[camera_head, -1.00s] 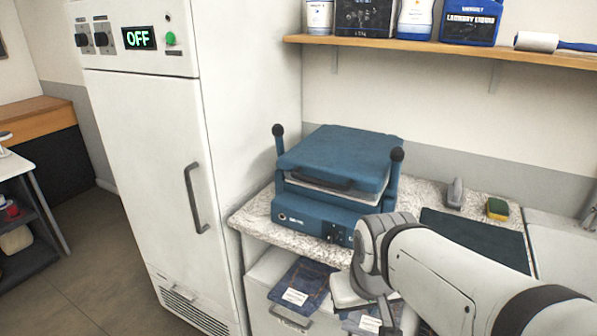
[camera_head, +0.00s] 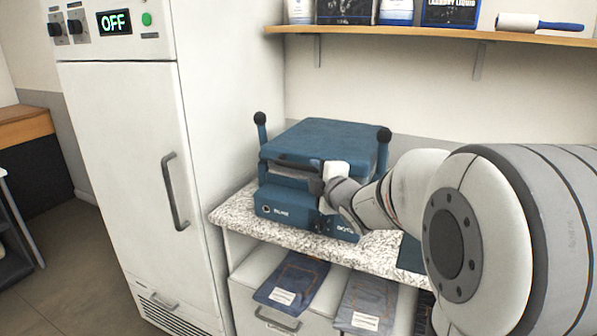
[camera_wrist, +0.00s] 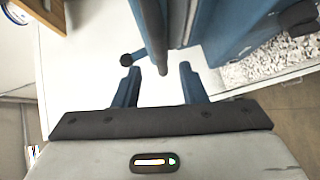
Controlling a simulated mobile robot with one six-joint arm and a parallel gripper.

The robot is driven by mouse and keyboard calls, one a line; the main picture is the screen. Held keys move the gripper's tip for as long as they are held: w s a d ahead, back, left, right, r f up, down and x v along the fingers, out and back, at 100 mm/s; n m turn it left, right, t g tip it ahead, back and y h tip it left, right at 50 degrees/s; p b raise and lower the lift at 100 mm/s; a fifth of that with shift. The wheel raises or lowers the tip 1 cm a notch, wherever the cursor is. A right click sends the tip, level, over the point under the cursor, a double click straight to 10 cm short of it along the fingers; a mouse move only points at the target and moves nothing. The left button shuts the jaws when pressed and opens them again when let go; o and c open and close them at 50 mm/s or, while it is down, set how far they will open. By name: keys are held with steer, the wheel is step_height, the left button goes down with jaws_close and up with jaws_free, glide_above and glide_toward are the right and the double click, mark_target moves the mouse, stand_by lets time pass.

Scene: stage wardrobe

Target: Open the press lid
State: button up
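The blue press (camera_head: 322,165) stands on the speckled counter beside the tall white cabinet. Its lid (camera_head: 325,138) looks down, lying flat over the base, with a dark knobbed post at each side. My gripper (camera_head: 316,176) is at the front of the press, by the lid's front edge, and hides part of the front handle. In the wrist view my gripper's two fingers (camera_wrist: 159,76) are spread apart, with a blue-grey bar (camera_wrist: 153,32) of the press in line with the gap. I cannot tell whether the fingers touch it.
The white cabinet (camera_head: 130,170), its display reading OFF, stands close on the left. A wooden shelf (camera_head: 420,37) with bottles and a lint roller hangs above. Folded dark garments (camera_head: 292,282) lie below the counter (camera_head: 240,212). My arm covers the counter's right side.

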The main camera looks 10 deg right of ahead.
mark_target(308, 169)
steer(key=x, duration=0.7)
jaws_close()
stand_by(0.3)
